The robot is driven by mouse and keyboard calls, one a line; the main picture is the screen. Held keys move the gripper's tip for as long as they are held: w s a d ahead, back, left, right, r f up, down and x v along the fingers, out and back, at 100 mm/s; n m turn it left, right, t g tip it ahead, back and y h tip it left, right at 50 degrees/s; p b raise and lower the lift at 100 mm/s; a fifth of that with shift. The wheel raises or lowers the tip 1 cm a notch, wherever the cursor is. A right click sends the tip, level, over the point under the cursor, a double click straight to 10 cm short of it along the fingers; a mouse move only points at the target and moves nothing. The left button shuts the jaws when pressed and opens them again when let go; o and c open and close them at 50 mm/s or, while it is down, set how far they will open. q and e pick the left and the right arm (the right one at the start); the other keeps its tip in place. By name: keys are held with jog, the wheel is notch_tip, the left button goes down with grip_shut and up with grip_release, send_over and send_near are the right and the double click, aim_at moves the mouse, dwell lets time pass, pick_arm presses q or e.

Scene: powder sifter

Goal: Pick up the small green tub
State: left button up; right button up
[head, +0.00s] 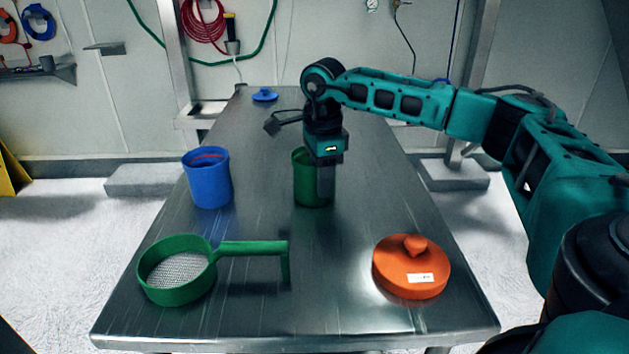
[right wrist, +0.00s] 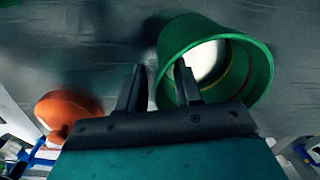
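The green tub (head: 302,182) stands upright at the middle of the metal table in the head view. My right gripper (head: 325,185) is at the tub from above and partly hides it. In the right wrist view, the same tub (right wrist: 262,78) is open-topped, with something white (right wrist: 205,62) inside. My right gripper's fingers (right wrist: 158,70) are apart there. One finger overlaps the tub's opening and the other is outside, with the near wall between them. A gap shows between them, and I cannot tell if either touches the wall. My left gripper is not in view.
A blue tub (head: 208,180) stands left of the green tub. A green sifter (head: 178,292) lies front left, its handle pointing right. An orange lid (head: 411,268) lies front right, and a blue lid (head: 264,95) at the far end. The front middle of the table (head: 325,290) is clear.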

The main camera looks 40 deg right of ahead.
jog(key=shift+c, duration=0.3)
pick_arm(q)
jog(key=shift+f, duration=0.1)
pick_arm(e)
grip_shut()
dwell(0.4)
pick_arm(q)
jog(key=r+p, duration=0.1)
jog(key=p, duration=0.1)
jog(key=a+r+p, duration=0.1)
jog(key=p, duration=0.1)
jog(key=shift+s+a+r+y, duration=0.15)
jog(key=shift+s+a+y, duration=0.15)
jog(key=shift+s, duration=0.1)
pick_arm(e)
notch_tip(320, 180, up, 20)
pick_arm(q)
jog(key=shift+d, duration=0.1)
pick_arm(e)
jog(key=shift+r, duration=0.1)
